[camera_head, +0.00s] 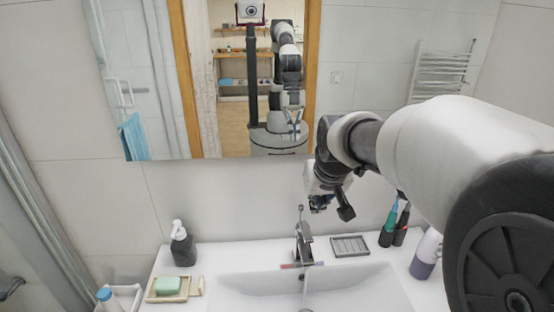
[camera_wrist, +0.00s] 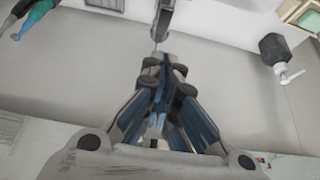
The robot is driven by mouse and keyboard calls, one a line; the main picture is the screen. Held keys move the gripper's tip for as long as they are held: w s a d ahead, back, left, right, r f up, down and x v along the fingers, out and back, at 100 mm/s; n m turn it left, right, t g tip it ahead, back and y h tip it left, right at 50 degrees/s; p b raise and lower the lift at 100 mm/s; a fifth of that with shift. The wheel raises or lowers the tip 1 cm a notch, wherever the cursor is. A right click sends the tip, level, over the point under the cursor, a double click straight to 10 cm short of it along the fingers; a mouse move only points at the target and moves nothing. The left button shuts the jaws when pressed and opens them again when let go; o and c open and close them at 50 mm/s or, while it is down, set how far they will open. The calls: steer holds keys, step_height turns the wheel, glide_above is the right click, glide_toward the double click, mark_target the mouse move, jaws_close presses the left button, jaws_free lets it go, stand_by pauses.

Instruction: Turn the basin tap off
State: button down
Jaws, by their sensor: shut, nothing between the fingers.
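The grey metal tap (camera_head: 304,245) stands at the back of the white basin (camera_head: 345,285) in the head view, with a thin lever (camera_head: 301,215) sticking up from it. A faint stream of water seems to fall below the spout. My gripper (camera_head: 328,207) is above and slightly right of the tap, apart from it as far as I can tell. In the wrist view the fingers of my gripper (camera_wrist: 165,70) are shut and empty. The tap (camera_wrist: 162,18) shows there at the top edge, just beyond the fingertips and partly cut off.
Left of the tap are a dark soap dispenser (camera_head: 182,245) and a soap dish (camera_head: 168,289) with green soap. Right are a grey soap tray (camera_head: 350,246), toothbrushes in dark cups (camera_head: 387,237) and a purple-white bottle (camera_head: 426,254). A mirror (camera_head: 225,90) hangs on the wall behind.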

steer(key=b, duration=0.3)
glide_above(306, 231)
steer(key=s, duration=0.2)
step_height(306, 231, down, 9)
steer(key=shift+w+f, duration=0.15)
steer(key=shift+s+f+b, duration=0.15)
steer(key=shift+s+f, duration=0.05)
steer(key=shift+f, duration=0.4)
steer(key=shift+s+f+b, duration=0.15)
steer(key=shift+f, duration=0.4)
steer(key=shift+s+f, duration=0.2)
steer(key=shift+f, duration=0.35)
